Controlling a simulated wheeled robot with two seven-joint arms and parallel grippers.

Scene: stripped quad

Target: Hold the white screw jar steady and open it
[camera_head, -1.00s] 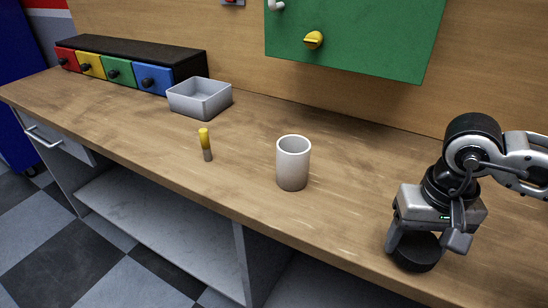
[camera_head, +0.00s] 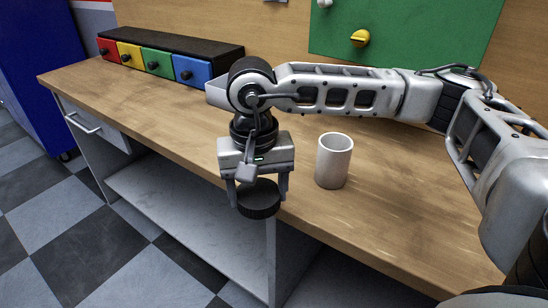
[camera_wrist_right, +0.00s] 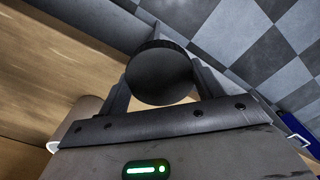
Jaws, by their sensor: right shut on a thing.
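The white jar (camera_head: 332,162) stands upright and open-topped on the wooden bench, without a lid on it. My right gripper (camera_head: 258,190) is to the left of the jar, near the bench's front edge, shut on a round black lid (camera_head: 259,201). The lid also shows between the fingers in the right wrist view (camera_wrist_right: 160,72). It is held clear of the jar. A pale rounded shape at the left of the wrist view looks like the jar. My left gripper is in neither view.
The bench top (camera_head: 385,215) is clear to the right of the jar. A black unit with red, yellow, green and blue drawers (camera_head: 192,70) stands at the back left. A green panel with a yellow knob (camera_head: 360,38) is on the wall. My right arm hides part of the bench.

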